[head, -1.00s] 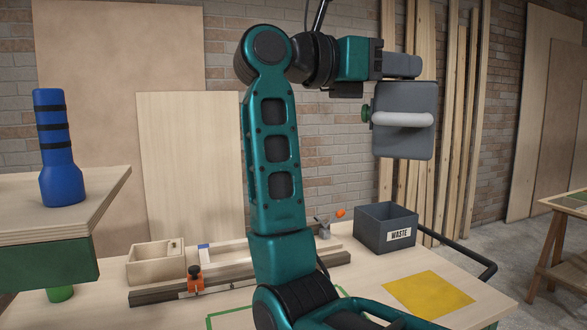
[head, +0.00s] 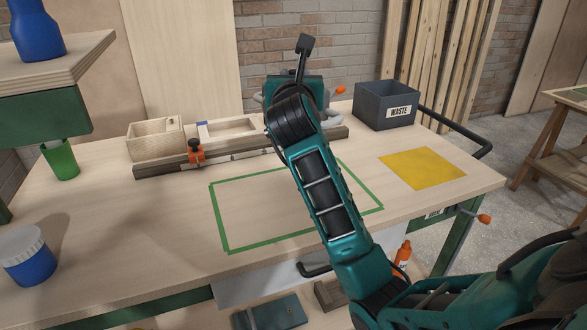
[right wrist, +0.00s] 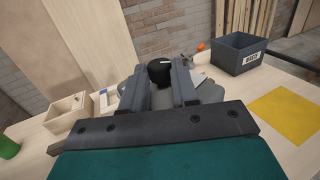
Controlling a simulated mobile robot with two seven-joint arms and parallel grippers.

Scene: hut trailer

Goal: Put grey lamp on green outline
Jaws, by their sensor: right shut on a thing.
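The green outline (head: 270,242) is taped on the workbench, and its inside is bare where I can see it. My right arm crosses over its right part and hides some of it. In the right wrist view my right gripper (right wrist: 161,82) is shut on the grey lamp (right wrist: 212,93), which shows only in part around the fingers. A round black part shows between the fingers. In the head view the lamp is mostly or wholly hidden behind my right arm, so I cannot tell its height above the bench. My left gripper is not in view.
Behind the outline lie a wooden box (head: 155,142) and a rail with an orange clamp (head: 196,152). A grey waste bin (head: 385,107) and a yellow square (head: 422,168) are to the right. A green cup (head: 61,160) and blue jar (head: 27,257) stand left.

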